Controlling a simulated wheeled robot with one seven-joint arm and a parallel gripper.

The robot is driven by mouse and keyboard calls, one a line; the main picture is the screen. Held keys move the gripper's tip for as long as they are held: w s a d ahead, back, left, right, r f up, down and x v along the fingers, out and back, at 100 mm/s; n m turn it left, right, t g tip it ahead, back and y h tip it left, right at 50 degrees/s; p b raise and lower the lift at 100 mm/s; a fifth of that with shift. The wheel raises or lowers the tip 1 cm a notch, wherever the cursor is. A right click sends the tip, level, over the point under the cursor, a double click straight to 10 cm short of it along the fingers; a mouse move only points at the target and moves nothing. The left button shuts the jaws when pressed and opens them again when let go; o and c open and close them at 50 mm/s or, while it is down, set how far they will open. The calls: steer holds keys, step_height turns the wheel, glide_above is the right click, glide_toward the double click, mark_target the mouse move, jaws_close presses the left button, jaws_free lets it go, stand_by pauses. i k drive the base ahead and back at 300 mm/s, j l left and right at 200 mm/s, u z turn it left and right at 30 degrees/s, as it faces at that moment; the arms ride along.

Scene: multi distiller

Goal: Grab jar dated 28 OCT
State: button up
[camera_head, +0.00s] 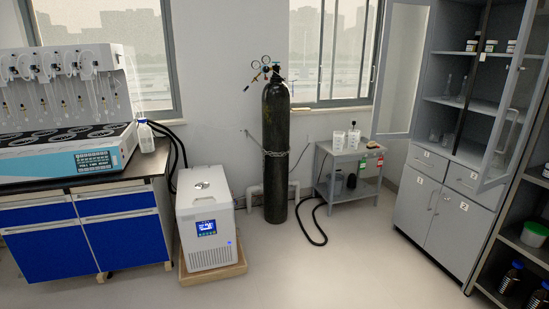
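No date label is readable at this distance, so I cannot tell which jar is dated 28 OCT. Small white-labelled jars stand on the upper shelf of the grey cabinet: a left jar (472,46), a middle jar (491,46) and a right jar (511,46), the right one seen through or near the glass door. Another small jar (546,171) is cut by the right edge, on the dark rack. My gripper is not in view.
The grey cabinet (428,190) has its glass doors (515,110) swung open. A gas cylinder (276,150), a white chiller (206,220) and a small grey cart (340,185) stand along the wall. A black hose (314,225) lies on the floor. The middle floor is clear.

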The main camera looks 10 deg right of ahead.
mark_target(510, 48)
steer(key=i+z, duration=0.2)
steer(key=i, duration=1.55)
steer(key=i+j+z, duration=0.1)
steer(key=i+z, duration=0.35)
steer(key=i+j+z, duration=0.25)
steer(key=i+z, duration=0.2)
steer(key=i+j+z, duration=0.65)
steer(key=j+z, duration=0.2)
steer(key=i+j+z, duration=0.25)
steer(key=j+z, duration=0.2)
steer(key=j, duration=0.1)
